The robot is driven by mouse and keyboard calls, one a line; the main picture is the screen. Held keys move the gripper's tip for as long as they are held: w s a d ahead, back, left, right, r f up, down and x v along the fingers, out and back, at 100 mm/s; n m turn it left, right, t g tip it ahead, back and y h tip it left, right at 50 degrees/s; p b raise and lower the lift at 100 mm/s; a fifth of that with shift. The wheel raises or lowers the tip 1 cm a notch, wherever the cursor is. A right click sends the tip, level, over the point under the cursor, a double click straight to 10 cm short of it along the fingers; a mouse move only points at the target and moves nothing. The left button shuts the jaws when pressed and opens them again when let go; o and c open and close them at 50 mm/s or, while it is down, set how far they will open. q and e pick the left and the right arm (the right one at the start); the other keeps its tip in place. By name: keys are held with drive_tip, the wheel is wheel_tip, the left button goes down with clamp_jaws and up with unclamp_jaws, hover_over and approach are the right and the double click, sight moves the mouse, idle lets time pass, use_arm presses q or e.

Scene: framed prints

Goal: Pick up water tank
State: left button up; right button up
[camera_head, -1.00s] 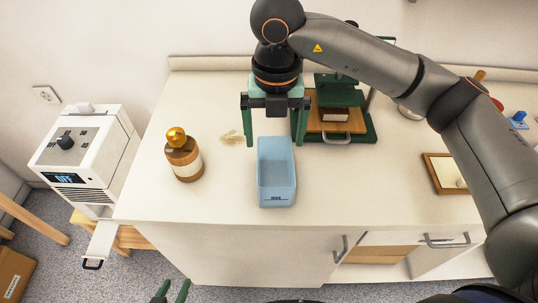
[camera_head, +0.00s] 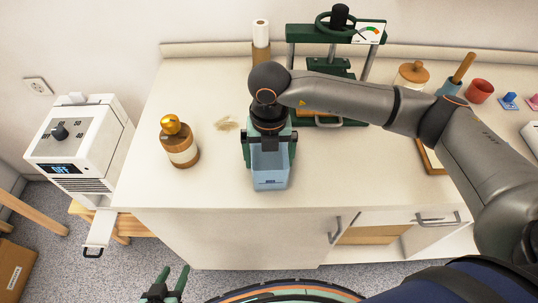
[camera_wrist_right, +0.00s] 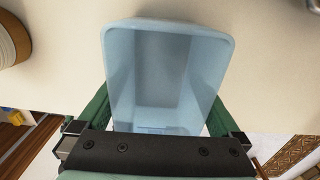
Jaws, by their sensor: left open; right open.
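The water tank is a light blue open-topped bin (camera_head: 270,178) standing on the white counter near its front edge. It also fills the middle of the right wrist view (camera_wrist_right: 165,75), where its inside looks empty. My right gripper (camera_head: 269,155) is over the tank, pointing down, with its green fingers apart on the tank's left and right sides. In the right wrist view the fingers pass outside the tank's walls; whether they touch them I cannot tell. My left gripper (camera_head: 174,275) is open and empty, low in front of the counter.
A brown and white jar with a gold knob (camera_head: 179,142) stands left of the tank. A green press (camera_head: 335,50) stands behind it, near a paper roll (camera_head: 261,40). A white machine with an OFF display (camera_head: 82,145) is at the left. The counter (camera_head: 340,185) right of the tank is clear.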

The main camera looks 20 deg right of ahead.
drive_tip(key=c, duration=1.1)
drive_tip(key=shift+r, duration=0.1)
